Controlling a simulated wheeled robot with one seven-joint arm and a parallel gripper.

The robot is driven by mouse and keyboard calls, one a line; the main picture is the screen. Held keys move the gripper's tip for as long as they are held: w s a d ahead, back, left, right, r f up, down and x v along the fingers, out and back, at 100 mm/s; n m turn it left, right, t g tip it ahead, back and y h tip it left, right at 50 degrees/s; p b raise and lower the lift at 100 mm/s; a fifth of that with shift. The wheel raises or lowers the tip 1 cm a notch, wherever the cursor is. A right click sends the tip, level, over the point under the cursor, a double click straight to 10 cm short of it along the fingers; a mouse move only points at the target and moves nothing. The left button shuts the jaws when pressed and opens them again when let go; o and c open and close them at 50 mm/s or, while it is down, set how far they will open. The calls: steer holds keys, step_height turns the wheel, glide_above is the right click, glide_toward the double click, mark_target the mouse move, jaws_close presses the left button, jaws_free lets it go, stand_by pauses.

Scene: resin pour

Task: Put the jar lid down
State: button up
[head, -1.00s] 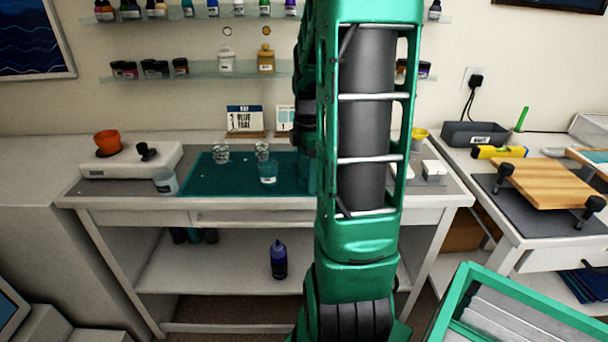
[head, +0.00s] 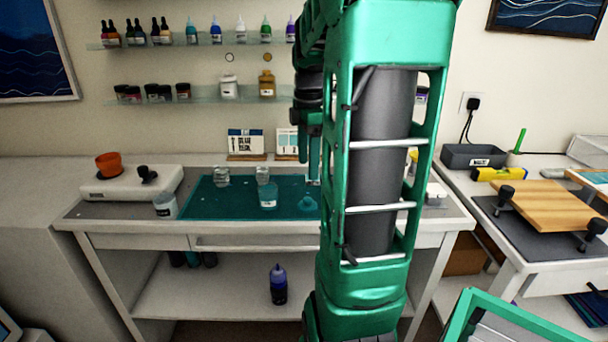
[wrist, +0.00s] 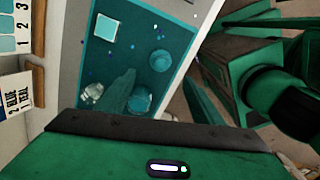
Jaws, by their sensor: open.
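The jar lid, a small round translucent teal piece (head: 308,204), lies on the teal mat (head: 232,207) on the bench, just right of a teal cup (head: 268,196). In the wrist view, a round translucent piece that looks like the lid (wrist: 160,60) lies flat on the mat near the cup (wrist: 140,100). My gripper (head: 314,170) is open and empty. It hangs above the mat, over the lid and apart from it. My arm hides the mat's right end in the head view.
Two clear jars (head: 221,176) (head: 263,175) stand behind the cup. A pale cup (head: 165,206) is at the mat's left, near a white device (head: 130,183) with an orange pot. Cards (head: 245,142) stand at the back. A pale square (wrist: 105,28) lies on the mat.

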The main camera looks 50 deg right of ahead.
steer(key=s+a+f+m, duration=0.3)
steer(key=s+a+m, duration=0.4)
steer(key=a+m, duration=0.1)
steer(key=s+a+f+m, duration=0.4)
steer(key=s+a+m, duration=0.2)
steer(key=a+m, duration=0.2)
steer(key=shift+s+a+m, duration=0.2)
steer(key=shift+s+m, duration=0.2)
steer(key=shift+m, duration=0.4)
steer(key=shift+f, duration=0.1)
